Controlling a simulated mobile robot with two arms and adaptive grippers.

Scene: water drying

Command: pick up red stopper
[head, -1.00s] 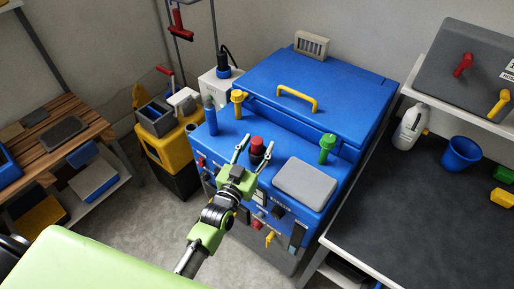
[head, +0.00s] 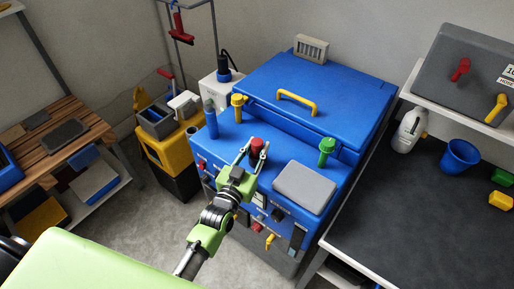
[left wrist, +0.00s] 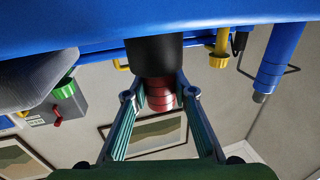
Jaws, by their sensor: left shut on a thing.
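The red stopper (head: 257,144) stands on top of the blue machine (head: 228,142), between the yellow and green fittings. My left gripper (head: 256,150) is shut on it, one finger on each side. In the left wrist view, which looks upside down, the red ribbed stopper (left wrist: 160,93) sits between the two fingers (left wrist: 160,100). Its black base (left wrist: 154,54) meets the blue surface. My right gripper is not in view.
A blue cylinder (head: 211,120), a yellow fitting (head: 239,108), a green fitting (head: 326,151) and a grey pad (head: 304,187) surround the stopper on the machine. A dark bench (head: 410,220) with a blue bucket (head: 460,155) is at right. A wooden table (head: 85,115) is at left.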

